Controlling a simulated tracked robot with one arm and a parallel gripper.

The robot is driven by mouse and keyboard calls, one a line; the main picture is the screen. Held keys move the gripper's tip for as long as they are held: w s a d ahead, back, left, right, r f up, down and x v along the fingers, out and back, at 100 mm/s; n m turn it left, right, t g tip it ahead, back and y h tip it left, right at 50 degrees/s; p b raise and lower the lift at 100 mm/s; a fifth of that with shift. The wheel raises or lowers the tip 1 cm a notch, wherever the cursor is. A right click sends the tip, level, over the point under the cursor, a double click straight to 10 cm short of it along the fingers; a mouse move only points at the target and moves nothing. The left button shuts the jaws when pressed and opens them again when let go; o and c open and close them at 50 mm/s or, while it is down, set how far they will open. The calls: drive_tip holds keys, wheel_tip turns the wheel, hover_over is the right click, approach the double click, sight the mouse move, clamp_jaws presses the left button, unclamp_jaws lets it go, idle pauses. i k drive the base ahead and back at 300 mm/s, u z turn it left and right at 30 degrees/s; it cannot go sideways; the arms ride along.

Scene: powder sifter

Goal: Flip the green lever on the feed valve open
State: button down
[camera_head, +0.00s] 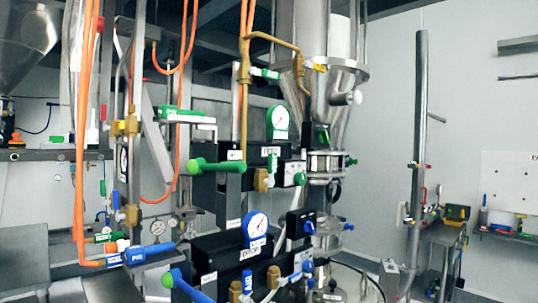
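A thick green lever (215,166) with a rounded end lies roughly level, at the left of a black valve box (266,155) in the middle of the picture. A second green handle (176,111) sits higher and to the left on a pipe. A small green handle (264,73) shows near the brass pipe above. The labels are too small to read, so I cannot tell which one belongs to the feed valve. My gripper is not in this view, and nothing is seen touching the levers.
A lower black box (236,255) carries a blue-rimmed gauge and blue levers. A green gauge (278,122) stands on the upper box. Orange hoses (84,130) hang at the left. A steel sifter column (325,90) stands behind. An upright post (418,130) and a bench are at the right.

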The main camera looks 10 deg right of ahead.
sight(195, 166)
drive_tip(key=z, duration=0.1)
drive_tip(key=i, duration=1)
drive_tip(key=u, duration=0.1)
